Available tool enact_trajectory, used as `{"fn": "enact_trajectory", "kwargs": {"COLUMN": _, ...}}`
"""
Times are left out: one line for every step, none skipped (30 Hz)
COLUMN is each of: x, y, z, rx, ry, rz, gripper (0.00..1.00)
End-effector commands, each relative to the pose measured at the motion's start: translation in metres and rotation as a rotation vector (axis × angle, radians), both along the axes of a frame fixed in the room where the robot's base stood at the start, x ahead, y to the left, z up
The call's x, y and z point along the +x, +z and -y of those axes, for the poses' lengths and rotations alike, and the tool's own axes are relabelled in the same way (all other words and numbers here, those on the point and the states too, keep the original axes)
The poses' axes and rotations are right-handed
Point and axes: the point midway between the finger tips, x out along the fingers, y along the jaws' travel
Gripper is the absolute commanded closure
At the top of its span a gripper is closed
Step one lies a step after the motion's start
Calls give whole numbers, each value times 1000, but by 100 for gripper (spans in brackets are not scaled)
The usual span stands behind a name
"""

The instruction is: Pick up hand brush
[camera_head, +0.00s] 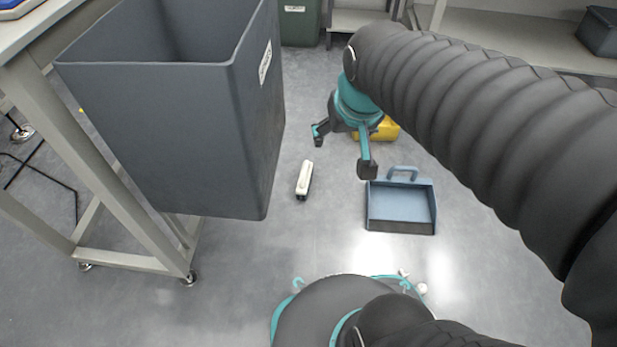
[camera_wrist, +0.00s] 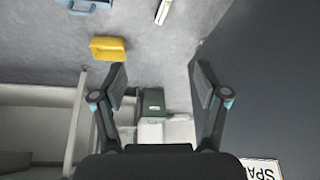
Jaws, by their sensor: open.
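The hand brush (camera_head: 304,178) has a cream body with a dark end and lies on the grey floor between the large grey bin and the dustpan. Part of it also shows at the top edge of the wrist view (camera_wrist: 163,11). My gripper (camera_head: 343,154) is open and empty, above the floor, above and to the right of the brush in the head view. In the wrist view its two fingers (camera_wrist: 159,80) are spread wide with nothing between them, and the brush is beyond them.
A large grey bin (camera_head: 155,130) by a wheeled table stands left of the brush. A blue-grey dustpan (camera_head: 401,208) lies to the right. A yellow object (camera_head: 388,129) is partly behind my gripper. A green bin (camera_head: 299,22) stands at the back. Floor around the brush is clear.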

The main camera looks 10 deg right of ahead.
Motion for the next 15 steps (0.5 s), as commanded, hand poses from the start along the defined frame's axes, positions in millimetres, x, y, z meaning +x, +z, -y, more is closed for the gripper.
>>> {"fn": "enact_trajectory", "kwargs": {"x": 15, "y": -2, "z": 1, "rx": 2, "ry": -9, "rz": -16, "gripper": 27}}
{"fn": "enact_trajectory", "kwargs": {"x": 23, "y": -3, "z": 1, "rx": 2, "ry": -14, "rz": -22, "gripper": 27}}
{"fn": "enact_trajectory", "kwargs": {"x": 34, "y": -5, "z": 2, "rx": 4, "ry": -22, "rz": -30, "gripper": 27}}
{"fn": "enact_trajectory", "kwargs": {"x": 42, "y": -7, "z": 2, "rx": 5, "ry": -29, "rz": -37, "gripper": 27}}
{"fn": "enact_trajectory", "kwargs": {"x": 51, "y": -9, "z": 2, "rx": 7, "ry": -34, "rz": -42, "gripper": 27}}
{"fn": "enact_trajectory", "kwargs": {"x": 62, "y": -12, "z": 2, "rx": 8, "ry": -40, "rz": -49, "gripper": 27}}
{"fn": "enact_trajectory", "kwargs": {"x": 70, "y": -15, "z": 2, "rx": 8, "ry": -45, "rz": -56, "gripper": 27}}
{"fn": "enact_trajectory", "kwargs": {"x": 78, "y": -18, "z": 2, "rx": 10, "ry": -51, "rz": -63, "gripper": 27}}
{"fn": "enact_trajectory", "kwargs": {"x": 89, "y": -22, "z": 2, "rx": 11, "ry": -57, "rz": -69, "gripper": 27}}
{"fn": "enact_trajectory", "kwargs": {"x": 97, "y": -26, "z": 2, "rx": 13, "ry": -62, "rz": -76, "gripper": 27}}
{"fn": "enact_trajectory", "kwargs": {"x": 105, "y": -30, "z": 2, "rx": 13, "ry": -66, "rz": -81, "gripper": 27}}
{"fn": "enact_trajectory", "kwargs": {"x": 116, "y": -36, "z": 2, "rx": 16, "ry": -74, "rz": -90, "gripper": 27}}
{"fn": "enact_trajectory", "kwargs": {"x": 124, "y": -40, "z": 2, "rx": 16, "ry": -79, "rz": -94, "gripper": 27}}
{"fn": "enact_trajectory", "kwargs": {"x": 132, "y": -45, "z": 1, "rx": 17, "ry": -83, "rz": -100, "gripper": 27}}
{"fn": "enact_trajectory", "kwargs": {"x": 142, "y": -52, "z": 1, "rx": 19, "ry": -89, "rz": -110, "gripper": 27}}
